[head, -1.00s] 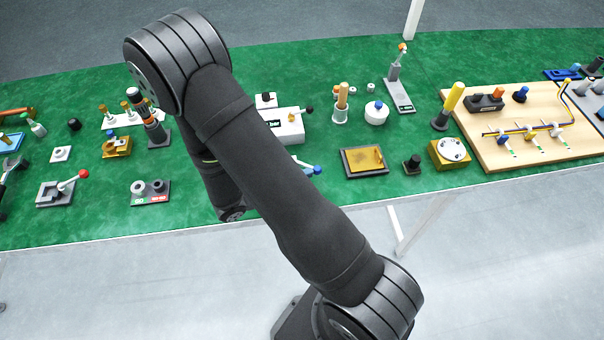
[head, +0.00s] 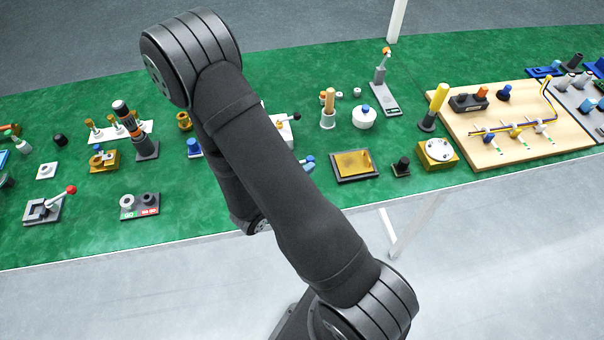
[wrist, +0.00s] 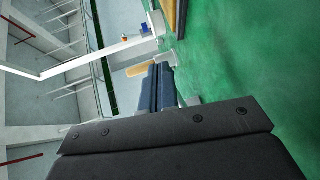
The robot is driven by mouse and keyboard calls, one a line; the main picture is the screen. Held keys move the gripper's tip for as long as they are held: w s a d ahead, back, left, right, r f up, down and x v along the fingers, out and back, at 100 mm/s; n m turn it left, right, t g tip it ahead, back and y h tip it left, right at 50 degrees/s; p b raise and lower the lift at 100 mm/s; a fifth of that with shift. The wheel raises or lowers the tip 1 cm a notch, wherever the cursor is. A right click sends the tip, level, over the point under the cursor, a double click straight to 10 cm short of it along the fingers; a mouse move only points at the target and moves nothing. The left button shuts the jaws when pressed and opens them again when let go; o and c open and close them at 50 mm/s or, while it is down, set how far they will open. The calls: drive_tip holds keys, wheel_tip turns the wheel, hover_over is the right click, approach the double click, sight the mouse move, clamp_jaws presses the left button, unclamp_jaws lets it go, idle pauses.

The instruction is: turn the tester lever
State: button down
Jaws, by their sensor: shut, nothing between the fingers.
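A white box (head: 285,130) with a black-knobbed lever (head: 294,117) stands mid-table in the head view and looks like the tester. My arm covers its left part; the lever points right. A grey block (head: 42,209) with a red-knobbed lever (head: 68,191) stands at the far left. In the wrist view my gripper (wrist: 160,74) is shut and empty, its two blue-grey fingers side by side. In the head view my gripper is hidden behind my arm.
A gold-topped tray (head: 355,164), a white round pot (head: 364,117) and a yellow cylinder (head: 436,102) stand to the right. A wooden board (head: 490,150) holds several parts. A GO/NO-GO block (head: 140,206) is left of my arm. Green table shows between.

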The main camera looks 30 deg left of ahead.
drive_tip(key=shift+w+a, duration=0.25)
drive_tip(key=shift+w, duration=0.45)
drive_tip(key=shift+w+a, duration=0.1)
drive_tip(key=s+d+r, duration=0.1)
drive_tip(key=s+d, duration=0.2)
drive_tip(key=s, duration=0.3)
drive_tip(key=s+d+r, duration=0.1)
drive_tip(key=s+d, duration=0.2)
drive_tip(key=s, duration=0.3)
drive_tip(key=shift+d+r, duration=0.3)
drive_tip(key=shift+r, duration=0.05)
idle(0.4)
drive_tip(key=w+a+f, duration=0.1)
drive_tip(key=w+a, duration=0.1)
drive_tip(key=w, duration=0.2)
drive_tip(key=w+a, duration=0.2)
drive_tip(key=w, duration=0.2)
drive_tip(key=w+a+f, duration=0.1)
drive_tip(key=w+a, duration=0.1)
drive_tip(key=w, duration=0.2)
drive_tip(key=shift+a+f, duration=0.25)
drive_tip(key=shift+f, duration=0.1)
